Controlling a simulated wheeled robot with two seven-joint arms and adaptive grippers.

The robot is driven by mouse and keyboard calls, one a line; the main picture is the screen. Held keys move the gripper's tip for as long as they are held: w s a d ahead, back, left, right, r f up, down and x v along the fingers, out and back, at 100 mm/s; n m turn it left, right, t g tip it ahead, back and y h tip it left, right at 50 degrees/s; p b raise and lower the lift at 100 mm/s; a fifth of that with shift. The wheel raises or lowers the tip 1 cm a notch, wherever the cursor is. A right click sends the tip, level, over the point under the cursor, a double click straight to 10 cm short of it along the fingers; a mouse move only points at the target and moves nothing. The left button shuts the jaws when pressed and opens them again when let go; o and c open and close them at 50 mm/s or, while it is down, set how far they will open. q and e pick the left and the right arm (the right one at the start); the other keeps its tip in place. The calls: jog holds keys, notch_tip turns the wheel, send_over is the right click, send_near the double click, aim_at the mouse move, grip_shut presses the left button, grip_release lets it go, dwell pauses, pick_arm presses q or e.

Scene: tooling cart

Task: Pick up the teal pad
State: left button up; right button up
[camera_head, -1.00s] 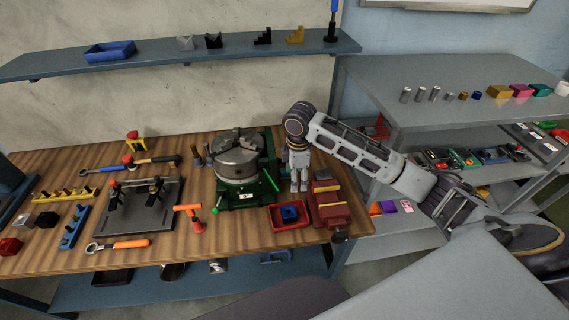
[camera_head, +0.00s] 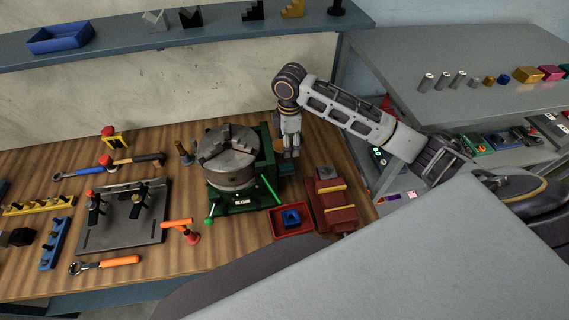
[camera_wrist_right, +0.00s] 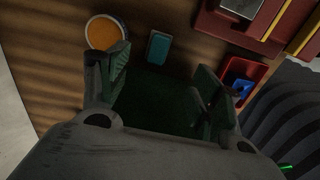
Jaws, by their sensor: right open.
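The teal pad (camera_wrist_right: 158,47) is a small rectangular block lying on the wooden bench, seen just beyond my fingers in the right wrist view. In the head view a small part of the teal pad (camera_head: 288,170) shows below the gripper, beside the green chuck base. My right gripper (camera_wrist_right: 162,76) is open and empty, pointing down above the bench. The pad lies across the gap between its fingers, apart from both. The right gripper also shows in the head view (camera_head: 290,154). My left gripper is not in view.
A round orange-topped piece (camera_wrist_right: 105,33) lies close left of the pad in the wrist view. The green-based chuck (camera_head: 232,160), red vise (camera_head: 330,200) and red tray (camera_head: 275,232) holding a blue block crowd the area. Bare wood shows at the bench's back.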

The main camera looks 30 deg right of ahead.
aim_at(287, 165)
jog(key=shift+s+r, duration=0.15)
jog(key=shift+f, duration=4.4)
jog(key=shift+w+f, duration=0.15)
jog(key=shift+f, duration=1.15)
jog(key=shift+w+f, duration=0.1)
jog(key=shift+f, duration=1.2)
jog(key=c, duration=1.1)
jog(key=shift+r, duration=0.2)
